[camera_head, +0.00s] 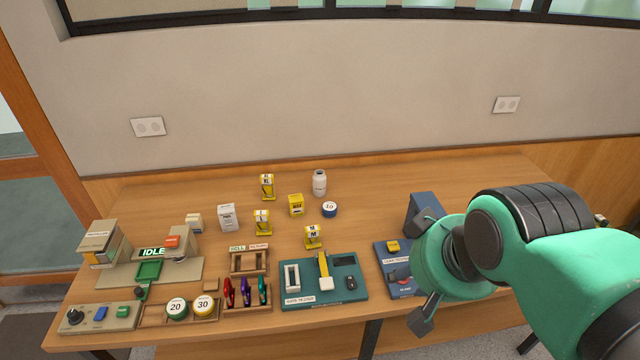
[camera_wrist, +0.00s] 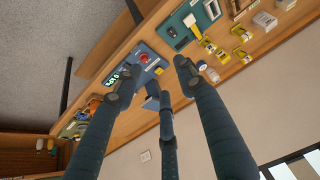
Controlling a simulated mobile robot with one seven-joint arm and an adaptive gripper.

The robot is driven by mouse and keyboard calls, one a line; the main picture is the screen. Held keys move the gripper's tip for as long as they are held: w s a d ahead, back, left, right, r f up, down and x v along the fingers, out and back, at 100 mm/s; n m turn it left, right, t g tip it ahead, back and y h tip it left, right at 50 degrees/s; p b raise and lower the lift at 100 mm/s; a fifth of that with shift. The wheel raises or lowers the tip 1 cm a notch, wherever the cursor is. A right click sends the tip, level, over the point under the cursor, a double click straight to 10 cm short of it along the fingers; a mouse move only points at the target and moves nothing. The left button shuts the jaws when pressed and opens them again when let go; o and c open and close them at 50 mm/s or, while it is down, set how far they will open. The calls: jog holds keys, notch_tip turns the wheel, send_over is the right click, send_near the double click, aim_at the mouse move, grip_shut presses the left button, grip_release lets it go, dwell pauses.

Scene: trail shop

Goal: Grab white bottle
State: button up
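The white bottle (camera_head: 319,183) stands upright near the back of the wooden table in the head view, right of the yellow boxes. It also shows small in the wrist view (camera_wrist: 212,75), just beyond the right finger. My gripper (camera_head: 424,268) is at the right of the table in the head view, well to the right and nearer than the bottle. In the wrist view my gripper (camera_wrist: 152,74) has its dark fingers spread apart with nothing held between them.
A round blue item marked 10 (camera_head: 329,209) sits just in front of the bottle. Yellow boxes (camera_head: 296,205) and a white box (camera_head: 228,217) stand to its left. A blue device (camera_head: 423,212) stands beside my gripper.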

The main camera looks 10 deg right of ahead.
jog(key=o, duration=0.6)
jog(key=shift+w+r, duration=0.1)
jog(key=shift+r, duration=0.05)
